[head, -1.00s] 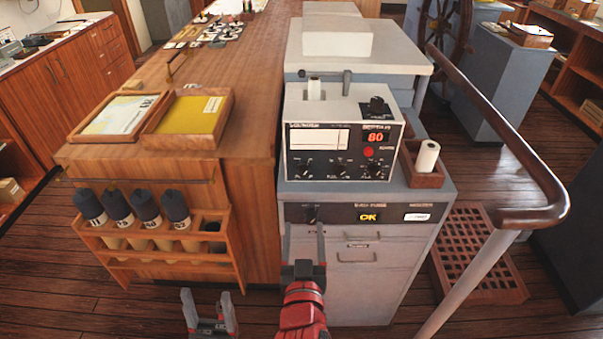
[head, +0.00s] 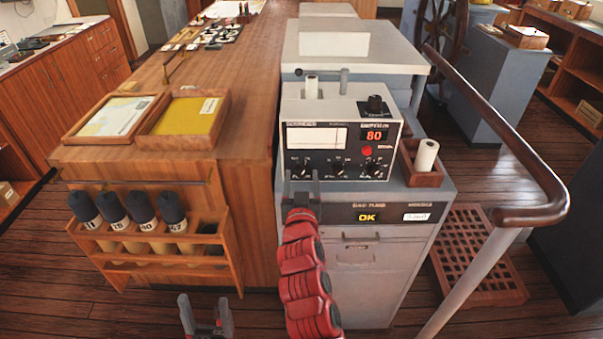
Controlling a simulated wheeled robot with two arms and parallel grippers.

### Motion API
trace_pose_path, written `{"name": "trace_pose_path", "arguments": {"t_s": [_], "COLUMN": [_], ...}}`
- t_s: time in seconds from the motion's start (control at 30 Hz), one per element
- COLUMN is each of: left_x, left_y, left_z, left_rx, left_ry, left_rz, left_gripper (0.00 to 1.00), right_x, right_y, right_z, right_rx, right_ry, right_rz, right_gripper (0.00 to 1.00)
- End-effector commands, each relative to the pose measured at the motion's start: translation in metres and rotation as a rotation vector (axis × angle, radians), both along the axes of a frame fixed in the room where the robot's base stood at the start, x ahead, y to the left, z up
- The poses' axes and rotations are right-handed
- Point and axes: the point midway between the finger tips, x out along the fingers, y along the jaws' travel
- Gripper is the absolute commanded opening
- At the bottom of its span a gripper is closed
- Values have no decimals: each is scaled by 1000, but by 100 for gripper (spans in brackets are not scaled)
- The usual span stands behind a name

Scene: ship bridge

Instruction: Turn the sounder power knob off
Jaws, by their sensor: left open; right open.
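The sounder (head: 317,155) is a white box on the grey cabinet, with a blank window, a red "80" readout (head: 374,136) and a red button (head: 367,150). Along its lower front are a left knob (head: 304,164), a middle knob (head: 339,170) and a right knob (head: 375,170). Their labels are too small to read, so I cannot tell which is power. My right gripper (head: 302,178) is open, its fingertips just below the left knob; contact cannot be told. It hides the left part of the panel below. My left gripper (head: 207,310) is open and empty, low over the floor.
A wooden holder with a roll (head: 426,155) stands right. A curved handrail (head: 530,213) is further right; a bottle rack (head: 160,245) stands left.

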Motion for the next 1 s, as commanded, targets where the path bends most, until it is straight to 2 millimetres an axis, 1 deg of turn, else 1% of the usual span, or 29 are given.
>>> {"name": "trace_pose_path", "arguments": {"t_s": [0.13,0.4,0.43,0.57,0.6,0.67,0.7,0.8,1.0], "left_x": [0,0,0,0,0,0,0,0,0], "left_y": [0,0,0,0,0,0,0,0,0], "left_z": [2,2,2,2,2,2,2,2,2], "left_rx": [0,0,0,0,0,0,0,0,0], "left_ry": [0,0,0,0,0,0,0,0,0], "left_rz": [0,0,0,0,0,0,0,0,0], "left_gripper": [66,66,66,66,66,66,66,66,66], "right_x": [8,9,9,9,9,9,9,9,9], "right_y": [0,0,0,0,0,0,0,0,0], "right_z": [1,0,0,0,0,0,0,0,0], "right_rx": [0,0,0,0,0,0,0,0,-2], "right_ry": [-2,-2,-2,-2,-2,-2,-2,-1,-2], "right_rz": [0,1,1,1,1,1,1,1,1], "right_gripper": [67,67,65,42,35,24,17,0,0]}}
